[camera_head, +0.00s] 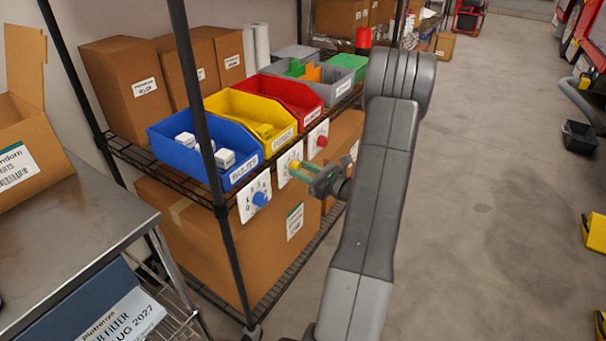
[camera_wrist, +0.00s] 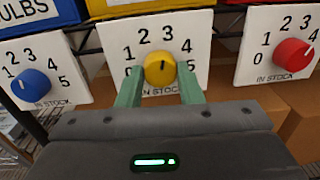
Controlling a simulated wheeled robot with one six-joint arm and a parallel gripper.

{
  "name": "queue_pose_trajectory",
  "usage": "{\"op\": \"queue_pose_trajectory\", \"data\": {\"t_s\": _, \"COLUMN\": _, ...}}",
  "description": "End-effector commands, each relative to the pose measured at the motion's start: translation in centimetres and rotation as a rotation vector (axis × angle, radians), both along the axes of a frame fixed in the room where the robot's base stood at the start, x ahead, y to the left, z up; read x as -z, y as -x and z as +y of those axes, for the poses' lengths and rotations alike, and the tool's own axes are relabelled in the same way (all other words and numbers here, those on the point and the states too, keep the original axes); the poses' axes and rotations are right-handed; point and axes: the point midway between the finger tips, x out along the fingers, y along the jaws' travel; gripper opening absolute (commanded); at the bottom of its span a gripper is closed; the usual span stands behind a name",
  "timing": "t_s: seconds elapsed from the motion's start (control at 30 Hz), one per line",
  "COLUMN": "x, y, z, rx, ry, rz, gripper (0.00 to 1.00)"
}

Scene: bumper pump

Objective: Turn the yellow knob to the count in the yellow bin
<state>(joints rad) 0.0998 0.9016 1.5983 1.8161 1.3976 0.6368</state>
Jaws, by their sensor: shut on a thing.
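The yellow knob (camera_wrist: 159,68) sits on a white dial card (camera_wrist: 117,39) numbered around it. Its dark mark points nearly straight up, around the 2 and 3; the exact setting is hard to tell. My gripper (camera_wrist: 160,79) has its green fingers on either side of the knob, shut on it. In the head view the knob (camera_head: 295,165) is small, with my gripper (camera_head: 303,169) reaching it from the right. The yellow bin (camera_head: 236,105) stands on the shelf above its card. Something yellowish lies inside, but I cannot count it.
A blue knob (camera_wrist: 31,86) is left and a red knob (camera_wrist: 293,54) right on neighbouring cards. A blue bin (camera_head: 185,160) with white boxes and a red bin (camera_head: 277,91) flank the yellow one. A black shelf post (camera_head: 200,105) stands left; open floor lies right.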

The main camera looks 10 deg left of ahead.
Motion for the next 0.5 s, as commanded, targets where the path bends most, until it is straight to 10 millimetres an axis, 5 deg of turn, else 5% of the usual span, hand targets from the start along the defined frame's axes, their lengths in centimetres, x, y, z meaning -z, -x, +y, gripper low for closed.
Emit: {"op": "queue_pose_trajectory", "data": {"t_s": 0.5, "x": 0.65, "y": -0.07, "z": -0.01, "rx": 0.002, "ry": 0.156, "rz": -0.434, "gripper": 0.10}}
